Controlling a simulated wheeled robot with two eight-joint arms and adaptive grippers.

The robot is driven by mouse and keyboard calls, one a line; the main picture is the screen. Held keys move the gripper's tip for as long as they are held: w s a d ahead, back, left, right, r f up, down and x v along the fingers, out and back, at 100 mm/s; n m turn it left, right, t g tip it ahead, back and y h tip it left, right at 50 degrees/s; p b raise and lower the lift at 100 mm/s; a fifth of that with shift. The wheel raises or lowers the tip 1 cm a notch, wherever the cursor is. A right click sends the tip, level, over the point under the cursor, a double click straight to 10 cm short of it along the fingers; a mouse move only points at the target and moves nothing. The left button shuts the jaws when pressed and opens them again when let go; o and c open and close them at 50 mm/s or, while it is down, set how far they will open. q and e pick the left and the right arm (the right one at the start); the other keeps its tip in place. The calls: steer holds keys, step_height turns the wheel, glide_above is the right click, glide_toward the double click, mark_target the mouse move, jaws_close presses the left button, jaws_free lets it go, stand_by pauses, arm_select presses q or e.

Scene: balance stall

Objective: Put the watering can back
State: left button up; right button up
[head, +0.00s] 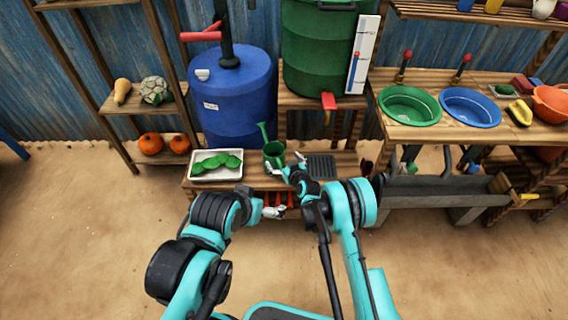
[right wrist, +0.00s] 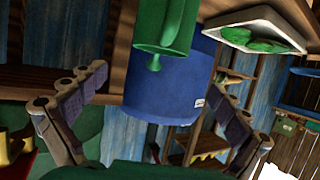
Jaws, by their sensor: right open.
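The green watering can (head: 273,151) stands on the low wooden bench, between the white tray and a dark ribbed mat; its spout rises at the left. My right gripper (head: 284,165) is beside the can at its near right side. In the right wrist view, which looks upside down, the can (right wrist: 172,25) shows at the top, and the fingers of my right gripper (right wrist: 160,76) are spread wide with nothing between them. My left gripper (head: 272,212) is low at the bench's front edge, small and partly hidden by its arm; its jaws are unclear.
The white tray (head: 195,172) with green vegetables lies left of the can. The dark mat (head: 321,167) lies right of it. A blue barrel (head: 230,95) and a green drum (head: 320,45) with a red tap (head: 328,101) stand behind. Red items (head: 291,199) sit under the bench.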

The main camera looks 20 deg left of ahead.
steer(key=d+r+m+h, duration=0.1)
steer(key=d+r, duration=0.4)
steer(key=r, duration=0.3)
steer(key=d+r+m+h, duration=0.1)
steer(key=d+r, duration=0.5)
steer(key=r, duration=0.3)
steer(key=s+d+r+m+g+h, duration=0.1)
steer(key=s+d+r+h, duration=0.1)
steer(key=s+d+r, duration=0.6)
steer(key=s+d+r+m+g+h, duration=0.1)
steer(key=s+d+m+h, duration=0.1)
steer(key=s+d, duration=0.8)
steer(key=s+d+r+m+g+h, duration=0.1)
steer(key=s+d+m+h, duration=0.1)
steer(key=s+d, duration=0.8)
steer(key=s, duration=0.9)
steer(key=shift+s+d+m+g, duration=0.2)
steer(key=shift+d+m+g, duration=0.1)
steer(key=shift+d+g, duration=0.1)
steer(key=shift+r, duration=0.1)
